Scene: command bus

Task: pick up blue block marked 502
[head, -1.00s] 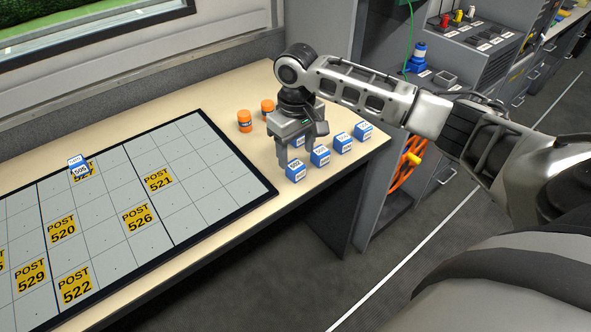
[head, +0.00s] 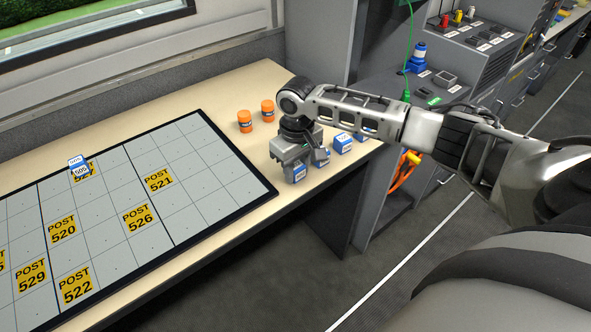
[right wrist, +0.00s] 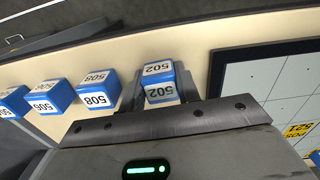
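The blue block marked 502 (right wrist: 160,83), with white labelled faces, stands on the table between the two fingers of my right gripper (right wrist: 163,88) in the right wrist view. In the head view my right gripper (head: 297,166) points down over this block (head: 296,174), low at the table's right end, and hides part of it. The fingers lie close on either side of the block. I cannot tell whether they touch it. My left gripper is out of view.
Blocks marked 508 (right wrist: 97,90) and 506 (right wrist: 50,97) stand in a row beside it, with another at the picture edge. Two orange containers (head: 245,121) (head: 267,110) stand behind. A board (head: 190,205) with yellow POST labels fills the left; a block (head: 79,167) sits on it.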

